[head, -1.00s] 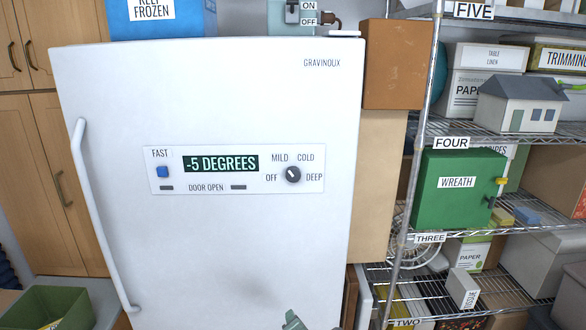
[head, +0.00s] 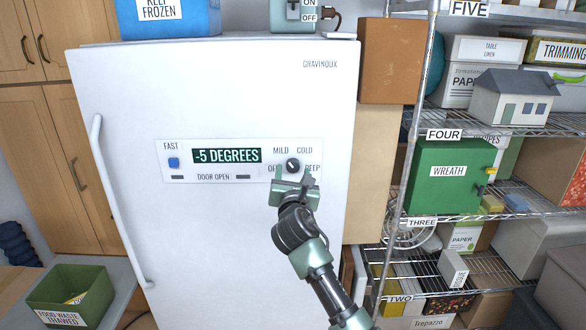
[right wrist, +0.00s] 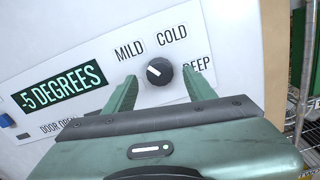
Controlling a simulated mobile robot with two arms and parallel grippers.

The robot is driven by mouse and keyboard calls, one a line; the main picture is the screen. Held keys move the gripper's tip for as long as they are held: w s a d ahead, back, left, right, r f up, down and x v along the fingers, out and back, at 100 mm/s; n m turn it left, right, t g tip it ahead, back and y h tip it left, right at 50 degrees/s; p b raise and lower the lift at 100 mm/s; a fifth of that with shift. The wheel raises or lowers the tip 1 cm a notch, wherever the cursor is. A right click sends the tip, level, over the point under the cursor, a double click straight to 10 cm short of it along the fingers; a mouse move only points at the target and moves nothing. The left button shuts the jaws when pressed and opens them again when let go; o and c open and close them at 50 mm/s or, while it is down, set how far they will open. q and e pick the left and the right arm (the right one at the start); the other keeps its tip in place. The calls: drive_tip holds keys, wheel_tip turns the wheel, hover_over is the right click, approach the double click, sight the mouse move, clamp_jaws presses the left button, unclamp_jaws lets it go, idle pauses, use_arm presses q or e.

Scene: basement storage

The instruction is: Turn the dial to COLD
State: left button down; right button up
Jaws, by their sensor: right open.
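The dial (head: 293,165) is a small dark round knob on the white control panel of the freezer. OFF, MILD, COLD and DEEP are printed around it. In the right wrist view the dial (right wrist: 160,71) has a white mark pointing up and left, toward the MILD side. The COLD label (right wrist: 172,35) is above it, slightly right. My right gripper (head: 293,174) is open just below the dial. In the right wrist view its green fingers (right wrist: 158,88) stand on either side of the dial, apart from it. My left gripper is not in view.
The panel also has a display (head: 227,155) reading -5 DEGREES and a blue FAST button (head: 173,162). The freezer handle (head: 118,205) is at the left. Wire shelves with boxes stand close on the right. A green bin (head: 95,290) sits at lower left.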

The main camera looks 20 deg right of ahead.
drive_tip(key=shift+x, duration=0.95)
clamp_jaws()
